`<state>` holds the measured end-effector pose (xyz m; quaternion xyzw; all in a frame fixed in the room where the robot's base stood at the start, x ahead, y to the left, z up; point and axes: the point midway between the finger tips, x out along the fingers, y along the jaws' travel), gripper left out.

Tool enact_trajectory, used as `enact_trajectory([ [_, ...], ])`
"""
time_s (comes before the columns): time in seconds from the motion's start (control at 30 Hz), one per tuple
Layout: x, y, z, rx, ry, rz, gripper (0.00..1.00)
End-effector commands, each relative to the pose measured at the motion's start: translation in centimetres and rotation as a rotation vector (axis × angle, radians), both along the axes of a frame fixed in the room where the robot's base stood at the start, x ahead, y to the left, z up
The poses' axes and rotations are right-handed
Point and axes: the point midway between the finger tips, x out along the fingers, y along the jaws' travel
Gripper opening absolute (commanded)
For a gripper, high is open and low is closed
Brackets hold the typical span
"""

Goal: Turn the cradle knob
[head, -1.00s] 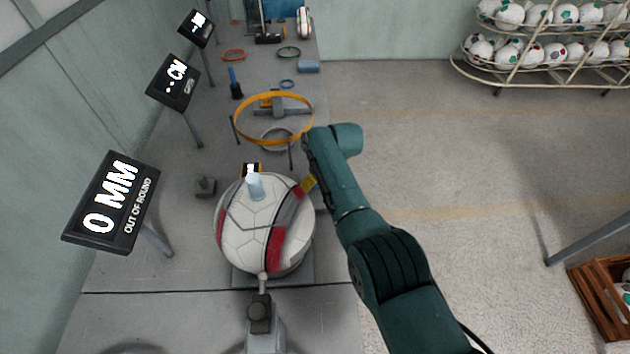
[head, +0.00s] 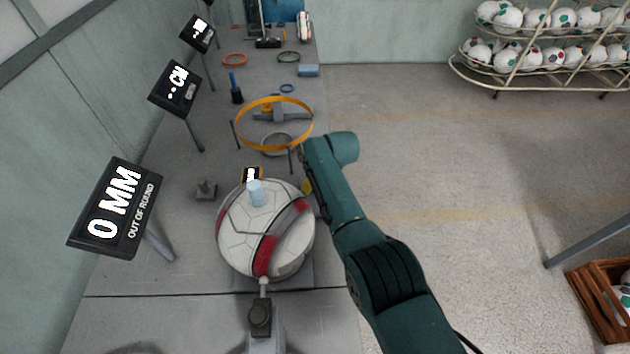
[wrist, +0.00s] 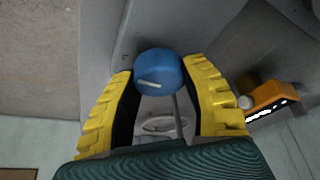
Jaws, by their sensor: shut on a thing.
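The blue cradle knob (wrist: 158,66) with a white pointer mark sits between the yellow fingers of my gripper (wrist: 160,84) in the wrist view. The fingers are shut on it from both sides. In the head view only a bit of yellow finger shows beside the ball, and the knob is hidden. A white ball (head: 268,230) with red panels rests in the cradle, just left of my gripper. A pale cylinder (head: 256,193) stands at the ball's upper side. A rod (head: 264,287) meets the ball at the front.
A sign (head: 115,208) left of the ball reads "0 MM OUT OF ROUND". An orange ring (head: 240,134) on a stand is behind the ball. A small orange display (wrist: 270,98) is right of the knob in the wrist view. Open floor lies to the right.

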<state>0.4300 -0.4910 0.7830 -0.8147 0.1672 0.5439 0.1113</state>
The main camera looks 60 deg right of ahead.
Motion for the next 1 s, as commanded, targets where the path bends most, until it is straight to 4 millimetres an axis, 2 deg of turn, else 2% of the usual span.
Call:
enact_trajectory([
  [0.5, -0.05, 0.16, -0.35, 0.003, 0.003, -0.334, 0.10],
  [1.0, -0.12, 0.17, -0.45, 0.004, 0.004, -0.420, 0.10],
])
